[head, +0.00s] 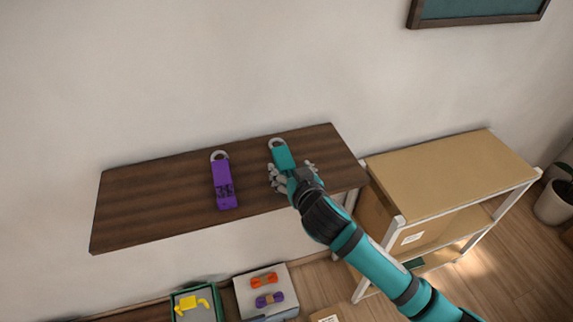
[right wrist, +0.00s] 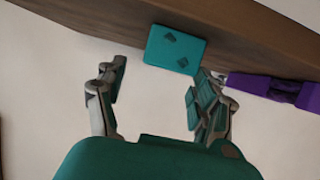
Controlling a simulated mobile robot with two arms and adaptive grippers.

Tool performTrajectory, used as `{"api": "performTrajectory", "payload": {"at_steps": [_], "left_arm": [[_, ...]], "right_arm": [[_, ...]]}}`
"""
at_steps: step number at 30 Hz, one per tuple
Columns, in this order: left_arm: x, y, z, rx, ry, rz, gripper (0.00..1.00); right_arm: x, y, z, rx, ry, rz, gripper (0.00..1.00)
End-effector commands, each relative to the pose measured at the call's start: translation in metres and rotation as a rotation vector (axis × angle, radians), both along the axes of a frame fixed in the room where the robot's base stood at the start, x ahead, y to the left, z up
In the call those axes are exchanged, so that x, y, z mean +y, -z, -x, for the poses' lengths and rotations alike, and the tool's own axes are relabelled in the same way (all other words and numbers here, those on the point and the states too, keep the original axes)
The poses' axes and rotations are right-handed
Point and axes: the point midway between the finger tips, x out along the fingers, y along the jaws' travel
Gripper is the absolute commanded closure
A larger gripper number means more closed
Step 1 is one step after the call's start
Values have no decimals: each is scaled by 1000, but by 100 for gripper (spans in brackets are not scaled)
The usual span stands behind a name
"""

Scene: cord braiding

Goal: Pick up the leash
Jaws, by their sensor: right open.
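A teal leash handle (head: 283,156) with a pale ring at its far end lies on the dark wooden shelf (head: 150,205). A purple leash handle (head: 223,184) with a pale ring and dark markings lies to its left. My right gripper (head: 291,170) is open at the near end of the teal handle, its fingers spread to either side. In the right wrist view the gripper (right wrist: 157,85) is open and empty. The teal end (right wrist: 175,48) shows ahead between the fingertips, nearer the right finger. The purple handle (right wrist: 275,88) shows beyond that finger. My left gripper is out of view.
A shelving rack (head: 450,175) with a tan top stands right of the wooden shelf. Below are a grey tray (head: 245,295) with orange and purple cord bundles and a green bin (head: 175,300) with a yellow item. The shelf's left part is clear.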

Motion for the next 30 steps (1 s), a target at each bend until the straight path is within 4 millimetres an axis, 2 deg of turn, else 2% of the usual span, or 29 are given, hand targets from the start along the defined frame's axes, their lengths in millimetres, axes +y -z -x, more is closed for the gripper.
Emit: {"api": "performTrajectory", "payload": {"at_steps": [1, 6, 16, 30], "left_arm": [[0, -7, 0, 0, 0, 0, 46], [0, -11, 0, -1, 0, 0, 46], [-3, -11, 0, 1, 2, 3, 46], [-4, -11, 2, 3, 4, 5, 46]], "right_arm": [[2, -2, -7, 0, 2, 2, 31], [7, 8, -24, -1, 1, 3, 31], [9, 12, -28, 0, 0, 0, 31], [9, 12, -28, 0, 1, 1, 92]]}}
